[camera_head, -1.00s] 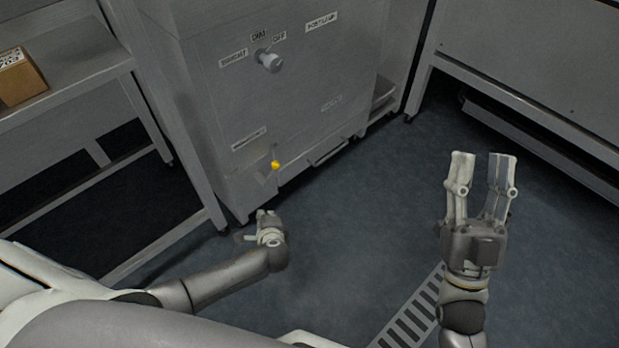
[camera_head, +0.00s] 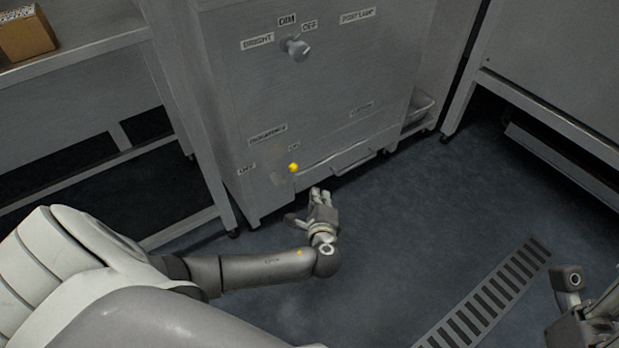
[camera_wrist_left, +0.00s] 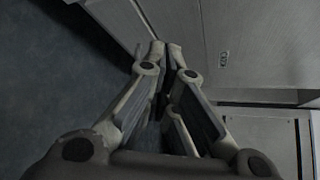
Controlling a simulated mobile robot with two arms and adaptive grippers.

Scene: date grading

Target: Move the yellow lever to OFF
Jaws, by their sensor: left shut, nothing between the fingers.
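The yellow lever shows as a small yellow knob (camera_head: 293,168) low on the front of the grey cabinet (camera_head: 330,85). Small labels stand above it and to its left, too blurred to read surely. My left gripper (camera_head: 320,192) is just right of and below the knob in the head view, apart from it in the picture. In the left wrist view its fingers (camera_wrist_left: 166,52) are shut with nothing between them, beside the cabinet face; the knob does not show there. My right gripper (camera_head: 580,300) is partly cut off at the lower right edge; its fingers are unclear.
A grey dial (camera_head: 297,48) with labels BRIGHT, DIM and OFF sits higher on the cabinet. A handle bar (camera_head: 350,165) runs low on its front. A table with a cardboard box (camera_head: 25,35) stands left. A floor grate (camera_head: 490,300) lies right; floor between is clear.

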